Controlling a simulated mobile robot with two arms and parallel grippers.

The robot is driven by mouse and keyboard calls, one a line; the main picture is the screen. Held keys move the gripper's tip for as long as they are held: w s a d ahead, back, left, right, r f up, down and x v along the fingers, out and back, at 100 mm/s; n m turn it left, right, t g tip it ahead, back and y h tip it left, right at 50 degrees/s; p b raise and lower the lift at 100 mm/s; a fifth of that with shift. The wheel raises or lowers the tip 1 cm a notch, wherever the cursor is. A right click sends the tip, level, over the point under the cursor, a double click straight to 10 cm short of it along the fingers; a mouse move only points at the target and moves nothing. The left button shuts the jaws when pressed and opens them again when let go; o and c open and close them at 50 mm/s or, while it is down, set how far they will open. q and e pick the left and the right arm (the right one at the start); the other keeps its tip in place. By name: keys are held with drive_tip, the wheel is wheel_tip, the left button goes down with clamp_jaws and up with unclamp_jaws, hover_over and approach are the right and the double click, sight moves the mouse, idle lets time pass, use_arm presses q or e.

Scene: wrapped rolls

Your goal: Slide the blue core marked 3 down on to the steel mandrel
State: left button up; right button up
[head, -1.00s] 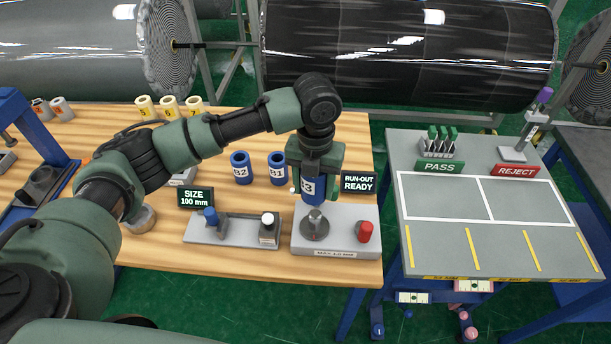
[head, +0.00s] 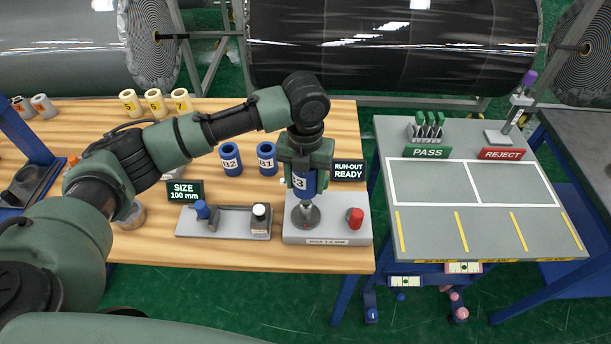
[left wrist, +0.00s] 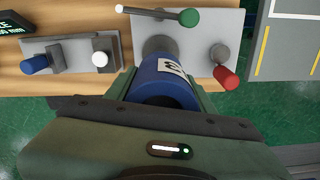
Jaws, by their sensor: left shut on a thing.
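The blue core marked 3 (head: 305,186) is upright in my left gripper (head: 304,172), whose jaws are shut on it. The steel mandrel (head: 306,213) stands on a grey block directly below, its upper part showing under the core's lower end. I cannot tell whether the mandrel's tip is inside the core. In the left wrist view the core (left wrist: 163,82) shows its label and dark bore, and it hides the mandrel except for part of a round grey base (left wrist: 159,45). My right gripper is not in view.
A red knob (head: 355,217) is on the mandrel's block at right, below the run-out sign (head: 348,171). A size gauge (head: 228,223) stands at left. Blue cores B2 (head: 230,158) and B1 (head: 266,158) stand behind. A grey pass/reject table (head: 470,240) is at right.

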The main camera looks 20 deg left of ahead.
sight(306, 203)
use_arm(q)
drive_tip(key=shift+f+b, duration=0.6)
drive_tip(key=shift+f, duration=1.8)
drive_tip(key=shift+p, duration=0.75)
drive_tip(key=shift+f+b, duration=0.45)
drive_tip(key=shift+f, duration=0.65)
drive_tip(key=shift+f+b, duration=1)
drive_tip(key=shift+f, duration=1.2)
idle(0.6)
drive_tip(key=o, duration=1.6)
